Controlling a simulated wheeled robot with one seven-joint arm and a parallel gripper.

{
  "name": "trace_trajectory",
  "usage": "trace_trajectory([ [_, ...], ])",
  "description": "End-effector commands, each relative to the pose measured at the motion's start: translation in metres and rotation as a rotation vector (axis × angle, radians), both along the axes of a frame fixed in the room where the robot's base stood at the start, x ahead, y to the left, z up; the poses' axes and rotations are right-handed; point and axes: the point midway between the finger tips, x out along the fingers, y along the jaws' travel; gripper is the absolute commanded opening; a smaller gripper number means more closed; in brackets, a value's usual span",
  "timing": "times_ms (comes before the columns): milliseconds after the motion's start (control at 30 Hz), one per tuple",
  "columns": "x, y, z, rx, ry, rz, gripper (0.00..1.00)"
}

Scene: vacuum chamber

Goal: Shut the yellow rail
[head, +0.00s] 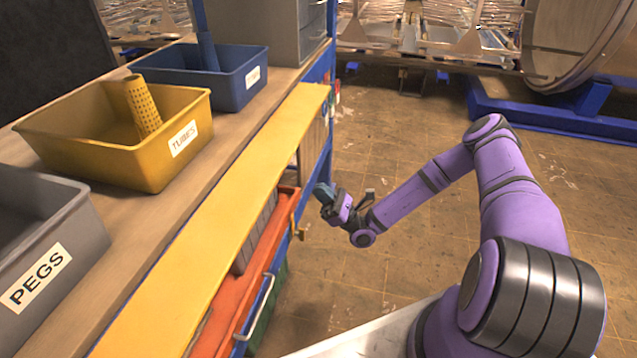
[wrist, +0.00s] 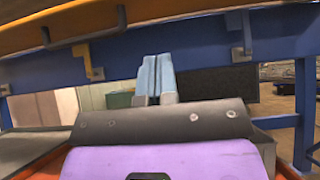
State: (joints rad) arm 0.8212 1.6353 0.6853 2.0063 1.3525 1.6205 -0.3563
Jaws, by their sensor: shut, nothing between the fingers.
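The yellow rail (head: 215,235) is a long, flat yellow strip running along the front of the wooden bench in the head view. A yellow-orange edge (wrist: 110,22) crosses the top of the wrist view above a blue beam; I cannot tell for certain that it is the same rail. My gripper (head: 323,192) is at the right of the rail, near the blue rack frame, with its fingers pointing toward it. In the wrist view its light blue fingers (wrist: 155,76) are together and empty, in front of the blue beam. I cannot tell whether they touch anything.
A red drawer (head: 232,312) with a metal handle lies below the rail. A yellow bin (head: 85,150), a blue bin (head: 222,88) and a grey PEGS bin (head: 45,265) stand on the bench. The floor (head: 400,150) around my arm is clear.

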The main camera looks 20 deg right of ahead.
Motion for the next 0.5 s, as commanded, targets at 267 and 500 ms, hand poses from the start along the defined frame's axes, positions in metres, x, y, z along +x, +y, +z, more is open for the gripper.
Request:
trace_trajectory([
  [267, 0.020, 0.029, 0.038, 0.000, -0.002, 0.004, 0.00],
  [500, 0.033, 0.045, 0.072, -0.002, -0.002, 0.001, 0.00],
])
